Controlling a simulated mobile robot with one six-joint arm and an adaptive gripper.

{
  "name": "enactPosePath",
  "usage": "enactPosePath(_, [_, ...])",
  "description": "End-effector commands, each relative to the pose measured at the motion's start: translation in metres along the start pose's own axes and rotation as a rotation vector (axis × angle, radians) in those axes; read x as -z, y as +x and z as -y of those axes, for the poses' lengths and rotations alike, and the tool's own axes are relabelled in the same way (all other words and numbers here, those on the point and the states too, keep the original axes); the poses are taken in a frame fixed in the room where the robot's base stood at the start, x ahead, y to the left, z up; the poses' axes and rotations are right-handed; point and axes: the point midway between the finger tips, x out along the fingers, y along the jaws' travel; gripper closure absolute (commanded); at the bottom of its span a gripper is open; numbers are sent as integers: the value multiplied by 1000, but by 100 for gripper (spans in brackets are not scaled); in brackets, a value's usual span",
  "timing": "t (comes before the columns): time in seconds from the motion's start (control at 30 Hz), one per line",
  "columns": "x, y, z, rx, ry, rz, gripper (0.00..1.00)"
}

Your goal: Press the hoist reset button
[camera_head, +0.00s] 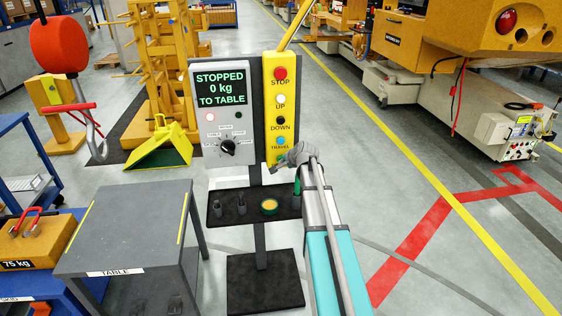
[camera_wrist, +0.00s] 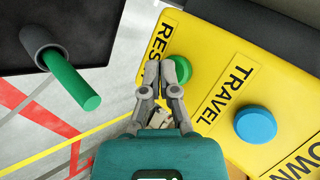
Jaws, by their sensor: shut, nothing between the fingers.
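The yellow hoist pendant (camera_head: 282,100) stands upright on a dark post, with STOP, DOWN and TRAVEL buttons visible. In the wrist view, the green button (camera_wrist: 182,82) sits beside the partly covered RESET lettering (camera_wrist: 163,35). My gripper (camera_wrist: 163,70) is shut and empty, its fingertips overlapping the green button's left edge. I cannot tell whether they touch it. In the head view, my gripper (camera_head: 283,161) is at the pendant's lower end and hides the green button. The blue TRAVEL button (camera_wrist: 255,124) is to the right of the fingers.
The display panel (camera_head: 222,110) left of the pendant reads STOPPED, 0 kg, TO TABLE. A dark shelf (camera_head: 240,211) below holds small pegs; a green rod (camera_wrist: 72,80) sticks out near my gripper. A grey table (camera_head: 130,230) stands left. A red hoist ball with a hook (camera_head: 60,45) hangs upper left.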

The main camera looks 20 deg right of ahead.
Motion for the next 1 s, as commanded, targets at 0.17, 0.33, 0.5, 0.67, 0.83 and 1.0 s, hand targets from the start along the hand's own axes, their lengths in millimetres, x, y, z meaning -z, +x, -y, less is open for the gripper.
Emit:
enactPosePath(0.17, [1,1,1,0,0,0,100])
enactPosePath(0.33, [2,2,2,0,0,0,100])
enactPosePath(0.5, [2,3,3,0,0,0,100])
enactPosePath(0.67, [3,4,3,0,0,0,100])
enactPosePath(0.83, [4,6,4,0,0,0,100])
enactPosePath(1.0, [4,6,5,0,0,0,100])
